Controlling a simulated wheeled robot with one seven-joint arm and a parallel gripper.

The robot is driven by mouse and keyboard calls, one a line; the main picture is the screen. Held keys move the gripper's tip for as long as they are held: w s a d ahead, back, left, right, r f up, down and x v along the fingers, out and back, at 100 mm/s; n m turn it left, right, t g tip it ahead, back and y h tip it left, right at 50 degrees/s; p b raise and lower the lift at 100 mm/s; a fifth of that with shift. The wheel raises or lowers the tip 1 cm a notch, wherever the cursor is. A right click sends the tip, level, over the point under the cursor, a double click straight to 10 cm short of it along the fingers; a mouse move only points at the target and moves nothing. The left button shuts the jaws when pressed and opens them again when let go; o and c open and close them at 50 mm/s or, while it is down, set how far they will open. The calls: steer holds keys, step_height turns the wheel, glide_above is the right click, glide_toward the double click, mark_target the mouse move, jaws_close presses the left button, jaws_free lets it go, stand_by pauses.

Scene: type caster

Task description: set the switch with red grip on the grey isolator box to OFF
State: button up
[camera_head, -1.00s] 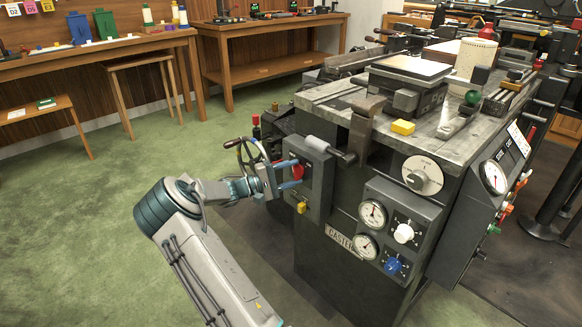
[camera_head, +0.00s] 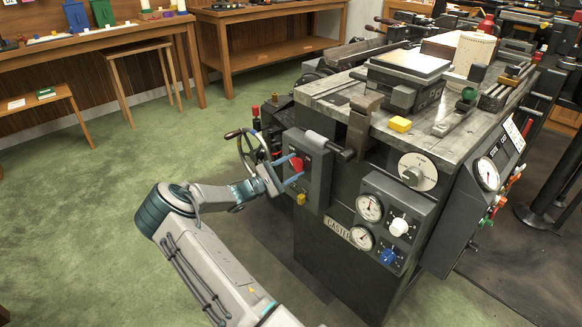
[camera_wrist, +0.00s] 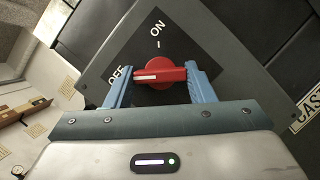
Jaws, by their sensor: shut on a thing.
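The grey isolator box (camera_head: 318,172) is on the left front of the machine. Its switch with red grip (camera_head: 297,163) shows also in the wrist view (camera_wrist: 163,75), on a dark plate marked ON at the top and OFF at the left. The grip lies nearly level in that view. Its white mark is at the left end, toward the OFF lettering, which my left finger partly covers. My gripper (camera_wrist: 158,72), also in the head view (camera_head: 292,169), is shut on the red grip, with one blue finger at each end.
A lever with a grey cylinder (camera_head: 322,141) is just above the box, and a yellow padlock (camera_head: 301,199) is below. A handwheel (camera_head: 247,150) stands close behind my wrist. Gauges and knobs (camera_head: 388,225) are to the right. Green floor at the left is open.

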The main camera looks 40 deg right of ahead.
steer(key=o, duration=1)
steer(key=p+v, duration=0.1)
steer(key=v, duration=1.2)
steer(key=shift+a+f, duration=0.15)
steer(key=shift+a, duration=0.25)
